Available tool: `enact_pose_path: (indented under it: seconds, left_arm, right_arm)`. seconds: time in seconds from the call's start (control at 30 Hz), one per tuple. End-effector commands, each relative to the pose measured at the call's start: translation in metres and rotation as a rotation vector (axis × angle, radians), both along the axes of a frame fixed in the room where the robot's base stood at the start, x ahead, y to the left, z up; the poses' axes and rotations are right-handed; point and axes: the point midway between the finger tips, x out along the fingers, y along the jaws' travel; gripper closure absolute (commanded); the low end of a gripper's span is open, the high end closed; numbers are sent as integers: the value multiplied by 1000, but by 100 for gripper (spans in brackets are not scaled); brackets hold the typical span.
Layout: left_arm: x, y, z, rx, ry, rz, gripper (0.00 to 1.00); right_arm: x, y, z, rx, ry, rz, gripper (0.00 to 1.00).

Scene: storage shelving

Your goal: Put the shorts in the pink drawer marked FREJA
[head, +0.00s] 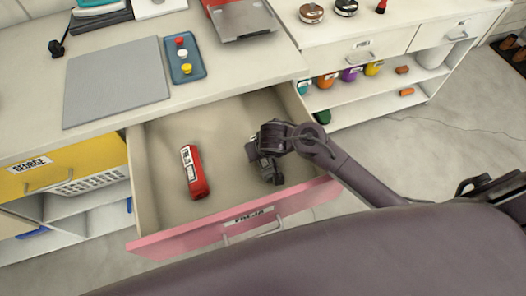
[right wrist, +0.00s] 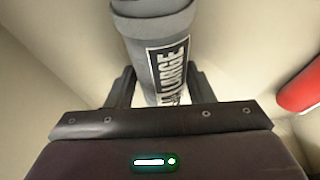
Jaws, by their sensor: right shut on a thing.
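The pink-fronted drawer (head: 160,240) stands pulled out, and the label on its front is hard to read from here. My right gripper (head: 266,165) reaches down into the right half of the drawer. In the right wrist view its fingers (right wrist: 160,88) are shut on a grey roll (right wrist: 150,30) with a black and white label that reads LARGE in part. The roll may be the shorts; its shape does not tell. I cannot tell whether it touches the drawer floor. My left gripper is not in view.
A red roll (head: 194,173) with a white label lies in the left half of the drawer; its edge shows in the wrist view (right wrist: 300,90). The drawer floor between the two is bare. A yellow drawer (head: 60,170) marked GEORGE is at left. A grey mat (head: 115,82) lies on the counter.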

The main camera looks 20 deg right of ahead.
Motion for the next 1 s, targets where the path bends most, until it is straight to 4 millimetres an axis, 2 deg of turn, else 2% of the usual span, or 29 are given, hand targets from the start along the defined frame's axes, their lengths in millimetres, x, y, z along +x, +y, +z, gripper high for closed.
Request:
enact_pose_path:
  seconds: [0.27, 0.3, 0.47, 0.8, 0.93, 1.0]
  left_arm:
    - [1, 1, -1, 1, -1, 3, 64]
    - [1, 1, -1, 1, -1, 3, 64]
    - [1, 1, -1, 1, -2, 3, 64]
    - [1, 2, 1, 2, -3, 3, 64]
    - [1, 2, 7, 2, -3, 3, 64]
    - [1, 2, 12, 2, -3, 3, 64]
  right_arm:
    - [0, 0, -2, 1, 0, 0, 78]
    - [0, 0, -3, 0, 1, 0, 51]
    - [0, 0, -3, 0, 1, 0, 30]
    - [0, 0, -1, -1, 1, 0, 30]
    - [-4, 1, 12, 3, 1, 0, 30]
    - [-9, 1, 24, 4, 1, 0, 30]
